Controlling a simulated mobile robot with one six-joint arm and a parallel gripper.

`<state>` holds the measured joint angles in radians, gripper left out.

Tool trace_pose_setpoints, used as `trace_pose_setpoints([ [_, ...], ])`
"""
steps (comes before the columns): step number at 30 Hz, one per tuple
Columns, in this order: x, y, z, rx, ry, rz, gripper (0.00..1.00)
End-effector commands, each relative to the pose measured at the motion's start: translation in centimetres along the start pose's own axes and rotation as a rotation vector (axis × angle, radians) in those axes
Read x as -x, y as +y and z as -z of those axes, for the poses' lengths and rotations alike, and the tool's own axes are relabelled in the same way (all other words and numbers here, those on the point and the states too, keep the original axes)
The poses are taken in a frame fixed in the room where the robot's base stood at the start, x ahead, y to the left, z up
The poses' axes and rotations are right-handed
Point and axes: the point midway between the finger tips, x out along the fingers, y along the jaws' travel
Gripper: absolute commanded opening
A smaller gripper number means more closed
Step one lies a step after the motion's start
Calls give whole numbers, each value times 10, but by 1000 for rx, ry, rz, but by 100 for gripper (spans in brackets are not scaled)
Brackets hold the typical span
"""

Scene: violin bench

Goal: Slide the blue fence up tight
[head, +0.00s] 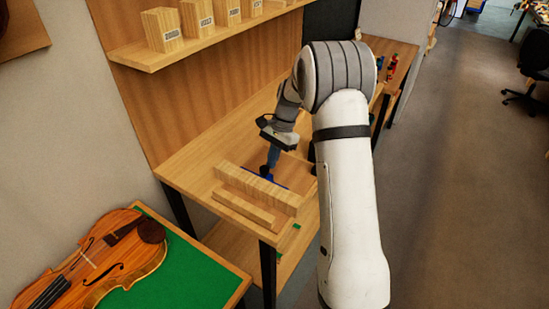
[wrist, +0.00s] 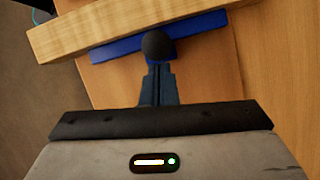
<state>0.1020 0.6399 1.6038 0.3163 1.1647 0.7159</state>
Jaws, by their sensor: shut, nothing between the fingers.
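The blue fence (wrist: 192,33) is a straight bar lying slightly tilted across the upper middle of the wrist view. A long wooden block (wrist: 85,32) runs along its far side, and I see no clear gap between them there. In the head view the blue fence (head: 278,183) shows only in part behind the long block (head: 258,191). My gripper (wrist: 158,82) is shut and empty, pointing down. A dark rounded knob (wrist: 158,45) at its tips overlaps the fence's near edge. Whether it touches the fence, I cannot tell. My gripper also shows in the head view (head: 272,160).
A thinner wooden strip (head: 243,209) lies in front of the long block on the bench (head: 203,160). A violin (head: 88,262) rests on a green-topped table (head: 185,285) at lower left. A shelf (head: 205,40) with labelled blocks hangs above the bench.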

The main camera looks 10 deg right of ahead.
Motion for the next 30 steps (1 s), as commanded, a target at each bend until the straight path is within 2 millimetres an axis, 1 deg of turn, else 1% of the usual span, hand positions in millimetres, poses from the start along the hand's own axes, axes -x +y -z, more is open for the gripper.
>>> trace_pose_setpoints([
  [3, -7, -3, -16, 4, -2, -3, 0],
  [7, -12, -5, -29, 7, -2, -3, 0],
  [16, -12, -5, -30, 7, -2, -3, 0],
  [20, -10, -5, -26, 6, -2, -4, 0],
  [23, -5, -4, -15, 5, -3, -4, 0],
  [26, 2, -2, 2, 6, -3, -5, 0],
  [27, 7, -2, 6, 8, -1, -3, 0],
  [30, 32, -2, 6, 9, 1, 0, 0],
])
